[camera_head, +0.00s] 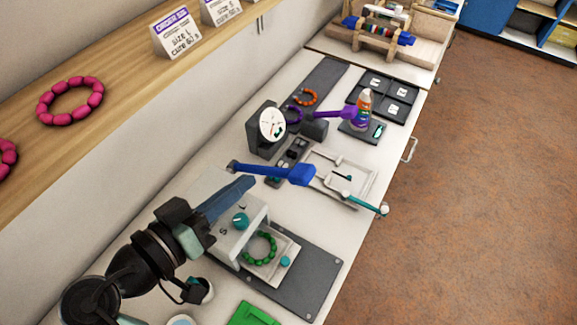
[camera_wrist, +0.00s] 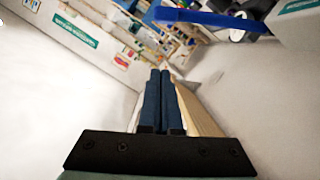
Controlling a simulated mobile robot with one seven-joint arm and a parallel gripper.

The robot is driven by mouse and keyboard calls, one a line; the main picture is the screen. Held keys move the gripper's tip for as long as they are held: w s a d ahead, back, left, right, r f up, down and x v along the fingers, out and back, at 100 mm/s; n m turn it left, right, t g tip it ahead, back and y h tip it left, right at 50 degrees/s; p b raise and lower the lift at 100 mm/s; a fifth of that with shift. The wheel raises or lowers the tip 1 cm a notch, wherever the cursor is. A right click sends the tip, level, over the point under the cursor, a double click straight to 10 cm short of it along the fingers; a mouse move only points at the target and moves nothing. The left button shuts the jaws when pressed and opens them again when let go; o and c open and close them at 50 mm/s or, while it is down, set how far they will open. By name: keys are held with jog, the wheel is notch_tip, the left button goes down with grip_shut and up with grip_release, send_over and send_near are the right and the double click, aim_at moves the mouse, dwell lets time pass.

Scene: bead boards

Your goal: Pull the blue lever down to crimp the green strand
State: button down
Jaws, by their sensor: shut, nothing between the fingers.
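The blue lever (camera_head: 272,171) stretches roughly level across the bench, with a thick grip at its right end. It also shows as a blue bar at the top of the wrist view (camera_wrist: 210,17). The green strand (camera_head: 259,248) is a beaded ring on a pale plate in front of the grey-white machine (camera_head: 234,243) with a teal knob. My gripper (camera_head: 252,181) has long dark-blue fingers pressed together and empty. In the head view its tips appear just below the lever's left part; contact cannot be told. In the wrist view the fingertips (camera_wrist: 160,71) are apart from the bar.
A round dial (camera_head: 272,124) on a dark block and a purple lever (camera_head: 334,113) stand beyond the blue lever. A pale tray (camera_head: 345,178) with a teal-ended rod lies to the right. A wooden shelf (camera_head: 120,77) with pink bracelets runs along the left. A dark mat (camera_head: 312,277) is mostly clear.

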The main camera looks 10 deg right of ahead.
jog(key=w+d+f+p, duration=0.4)
jog(key=d+f, duration=0.1)
jog(key=d, duration=0.4)
jog(key=shift+w+f, duration=0.3)
jog(key=shift+d+f, duration=0.1)
jog(key=shift+f, duration=0.05)
